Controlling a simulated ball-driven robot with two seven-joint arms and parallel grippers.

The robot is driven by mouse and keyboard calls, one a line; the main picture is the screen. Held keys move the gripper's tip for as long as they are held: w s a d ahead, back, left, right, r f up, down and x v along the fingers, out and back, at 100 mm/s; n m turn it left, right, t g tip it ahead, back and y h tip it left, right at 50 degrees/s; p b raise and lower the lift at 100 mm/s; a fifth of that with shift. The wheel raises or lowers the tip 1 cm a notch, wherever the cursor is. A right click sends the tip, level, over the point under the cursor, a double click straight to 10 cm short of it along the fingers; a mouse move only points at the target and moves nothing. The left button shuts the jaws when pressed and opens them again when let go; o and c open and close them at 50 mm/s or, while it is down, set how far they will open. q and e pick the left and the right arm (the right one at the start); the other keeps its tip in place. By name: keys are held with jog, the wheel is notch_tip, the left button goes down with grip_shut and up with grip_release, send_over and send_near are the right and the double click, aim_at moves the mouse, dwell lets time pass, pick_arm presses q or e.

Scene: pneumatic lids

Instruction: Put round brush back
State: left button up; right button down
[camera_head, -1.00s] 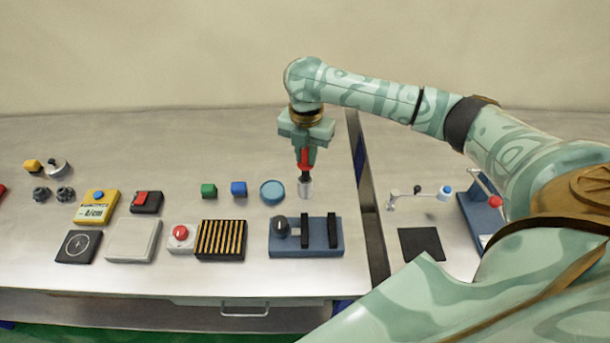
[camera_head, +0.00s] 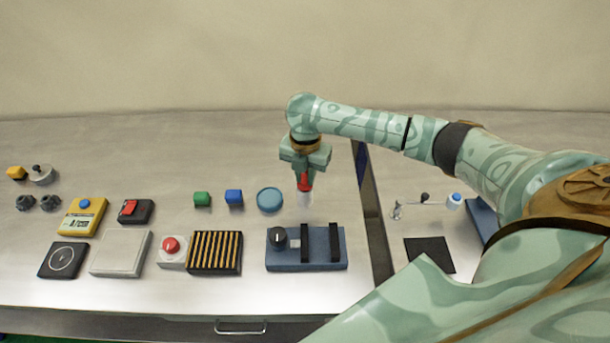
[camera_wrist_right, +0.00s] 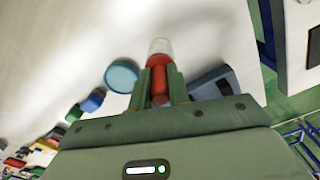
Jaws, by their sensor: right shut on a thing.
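The round brush (camera_head: 304,181) has a red handle and points down in my right gripper (camera_head: 304,172), which is shut on it. The brush's lower end is at a small pale, see-through cup (camera_head: 305,199) on the bench, and its dark bristle part is not clearly visible now. In the right wrist view, the red handle (camera_wrist_right: 160,82) lies between the fingers of my right gripper (camera_wrist_right: 161,88), with the clear cup (camera_wrist_right: 160,47) around its far end. I cannot tell whether the brush touches the cup's bottom. My left gripper is not in view.
A round blue lid (camera_head: 270,199) lies just left of the cup, with blue (camera_head: 234,197) and green (camera_head: 202,199) cubes beyond. A blue fixture with a black knob (camera_head: 318,262) stands in front. A gap between benches (camera_head: 373,220) runs to the right.

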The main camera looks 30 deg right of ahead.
jog(key=shift+r, duration=0.15)
jog(key=shift+f, duration=0.4)
jog(key=c, duration=1.3)
grip_release()
jog(key=shift+f, duration=0.1)
notch_tip(320, 180, up, 13)
jog(key=p, duration=0.3)
jog(key=shift+p, duration=0.35)
